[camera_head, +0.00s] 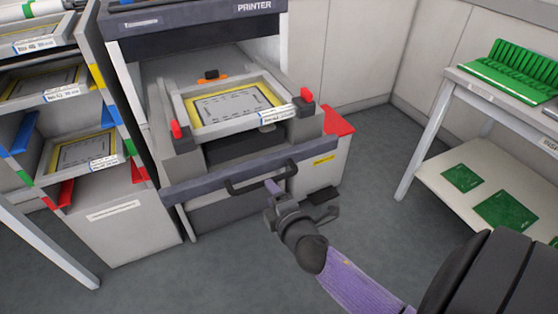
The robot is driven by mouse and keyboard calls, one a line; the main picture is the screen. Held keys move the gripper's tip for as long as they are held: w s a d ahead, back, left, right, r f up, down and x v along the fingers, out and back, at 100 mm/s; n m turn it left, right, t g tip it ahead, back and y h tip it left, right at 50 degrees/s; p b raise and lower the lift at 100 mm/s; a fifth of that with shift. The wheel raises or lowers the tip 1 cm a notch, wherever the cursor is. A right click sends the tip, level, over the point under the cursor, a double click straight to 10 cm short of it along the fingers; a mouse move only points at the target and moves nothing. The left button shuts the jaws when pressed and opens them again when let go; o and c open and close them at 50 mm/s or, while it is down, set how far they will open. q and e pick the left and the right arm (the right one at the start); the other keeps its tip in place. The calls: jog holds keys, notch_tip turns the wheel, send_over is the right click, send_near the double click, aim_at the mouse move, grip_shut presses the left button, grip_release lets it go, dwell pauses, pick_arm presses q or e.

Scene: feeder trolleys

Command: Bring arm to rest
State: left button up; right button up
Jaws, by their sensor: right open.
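My right arm comes in from the lower right, with a purple forearm. Its gripper (300,199) is open and appears empty, with its jaws spread. In the picture it lies just below the dark handle (262,178) on the front of the printer unit; I cannot tell whether they touch. My left gripper is out of view. The printer (195,22) stands behind, with a grey tray (188,118) holding a yellow-edged framed sheet (235,104). Red-topped pieces flank the tray.
A shelf rack (117,205) with several framed sheets stands at left. A white table (468,82) with a green rack (515,68) stands at right, green boards (462,178) on its lower shelf. Grey floor (375,165) is clear between the printer and the table.

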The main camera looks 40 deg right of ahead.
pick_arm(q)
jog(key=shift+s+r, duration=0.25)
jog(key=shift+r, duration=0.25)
pick_arm(e)
jog(key=v, duration=0.4)
jog(key=shift+s, duration=0.25)
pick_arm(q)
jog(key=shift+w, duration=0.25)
pick_arm(e)
jog(key=s+a+f+m+g+y+p, duration=0.1)
jog(key=s+f+m+g, duration=0.25)
jog(key=s+f, duration=0.45)
jog(key=s+a+f+m+g+y+p, duration=0.1)
jog(key=s+a+f+m+g+p, duration=0.2)
jog(key=f, duration=0.8)
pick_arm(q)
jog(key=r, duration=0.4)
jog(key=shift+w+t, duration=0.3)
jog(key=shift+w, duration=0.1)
pick_arm(e)
jog(key=s+f+m+g, duration=0.3)
jog(key=s+f+g, duration=0.1)
jog(key=s, duration=0.9)
jog(key=s+f+m+g+y, duration=0.1)
jog(key=s+f+m+g, duration=0.2)
jog(key=s, duration=1)
jog(key=shift+f+g, duration=0.55)
jog(key=shift+g, duration=0.6)
